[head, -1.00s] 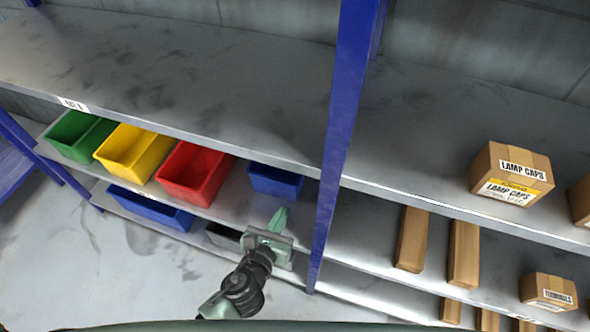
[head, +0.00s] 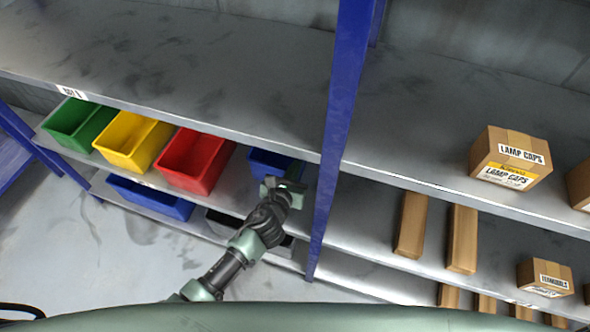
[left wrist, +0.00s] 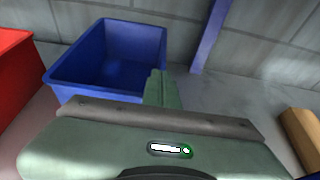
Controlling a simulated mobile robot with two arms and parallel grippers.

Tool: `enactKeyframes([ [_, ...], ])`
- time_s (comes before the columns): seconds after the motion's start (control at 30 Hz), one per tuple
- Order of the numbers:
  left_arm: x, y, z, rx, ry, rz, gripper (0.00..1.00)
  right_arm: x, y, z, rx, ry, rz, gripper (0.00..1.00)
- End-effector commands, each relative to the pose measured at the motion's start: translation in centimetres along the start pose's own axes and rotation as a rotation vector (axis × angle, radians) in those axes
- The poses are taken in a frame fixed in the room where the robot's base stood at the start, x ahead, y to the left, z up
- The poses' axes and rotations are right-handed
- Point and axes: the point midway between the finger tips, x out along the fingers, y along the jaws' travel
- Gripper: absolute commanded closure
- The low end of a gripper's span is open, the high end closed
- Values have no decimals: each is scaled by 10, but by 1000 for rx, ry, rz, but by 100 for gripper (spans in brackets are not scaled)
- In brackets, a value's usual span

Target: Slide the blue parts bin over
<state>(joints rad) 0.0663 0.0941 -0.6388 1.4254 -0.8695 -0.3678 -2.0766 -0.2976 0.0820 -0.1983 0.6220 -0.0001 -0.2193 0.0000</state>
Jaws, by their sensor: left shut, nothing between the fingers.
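The blue parts bin (head: 262,162) stands on the middle shelf, right of the red bin, partly under the upper shelf and partly behind my gripper. In the left wrist view the blue bin (left wrist: 105,88) is at the upper left, upright, and its visible inside looks empty. My left gripper (head: 293,174) is shut and empty. In the left wrist view its fingers (left wrist: 158,86) are at the right side of the bin, outside it, by the near right corner. I cannot tell whether they touch it. My right gripper is not in view.
The red bin (head: 190,165), yellow bin (head: 130,143) and green bin (head: 75,125) stand to the left. A blue post (head: 335,150) rises to the right. Another blue bin (head: 150,198) is on the lower shelf. Bare shelf shows between bin and post in the wrist view.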

Motion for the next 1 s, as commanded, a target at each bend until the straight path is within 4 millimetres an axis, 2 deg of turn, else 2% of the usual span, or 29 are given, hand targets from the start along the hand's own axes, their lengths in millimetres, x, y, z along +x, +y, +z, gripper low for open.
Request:
enactKeyframes([
  [0.03,-1,1,-9,1,16,3,100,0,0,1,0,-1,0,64],
  [0.23,-3,1,-13,1,22,4,100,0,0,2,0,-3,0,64],
  [0.33,-14,1,-18,-1,27,4,100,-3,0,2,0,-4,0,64],
  [0.6,-81,2,-41,3,28,5,100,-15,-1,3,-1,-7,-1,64],
  [0.7,-100,1,-46,2,21,4,100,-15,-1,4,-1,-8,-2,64],
  [1.0,-96,1,-41,0,13,3,100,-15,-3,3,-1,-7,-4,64],
])
